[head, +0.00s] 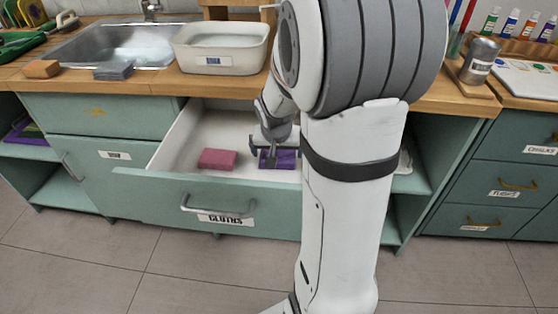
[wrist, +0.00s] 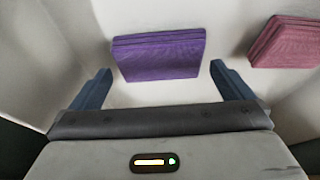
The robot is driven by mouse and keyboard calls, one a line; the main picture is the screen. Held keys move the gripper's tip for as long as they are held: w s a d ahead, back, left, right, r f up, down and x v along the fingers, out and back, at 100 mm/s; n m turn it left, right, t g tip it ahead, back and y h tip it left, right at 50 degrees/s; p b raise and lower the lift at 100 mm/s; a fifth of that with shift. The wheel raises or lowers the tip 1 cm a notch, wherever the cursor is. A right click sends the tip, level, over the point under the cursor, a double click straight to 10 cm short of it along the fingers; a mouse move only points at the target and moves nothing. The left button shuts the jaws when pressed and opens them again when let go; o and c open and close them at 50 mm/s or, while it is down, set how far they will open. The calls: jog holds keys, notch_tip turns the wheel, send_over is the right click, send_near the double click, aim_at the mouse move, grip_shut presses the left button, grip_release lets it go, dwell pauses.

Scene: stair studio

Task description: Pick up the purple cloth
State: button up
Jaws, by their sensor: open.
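The purple cloth (wrist: 160,54) is a flat folded block lying in the open drawer. In the head view the purple cloth (head: 284,159) lies right of the pink cloth, partly hidden by my arm. My gripper (wrist: 160,75) is open in the wrist view, with its two fingers on either side of the near part of the purple cloth. In the head view my gripper (head: 270,158) reaches down into the drawer at the cloth. I cannot tell whether the fingers touch it.
The pulled-out drawer (head: 170,190), labelled CLOTHS, has raised walls around my gripper. A pink folded cloth (head: 217,159) lies to the left in the head view and also shows at the wrist view's right (wrist: 287,42). A wash tub (head: 222,48) and a sink (head: 120,45) are above on the counter.

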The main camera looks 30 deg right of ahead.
jog(key=shift+x, duration=1.2)
jog(key=c, duration=0.6)
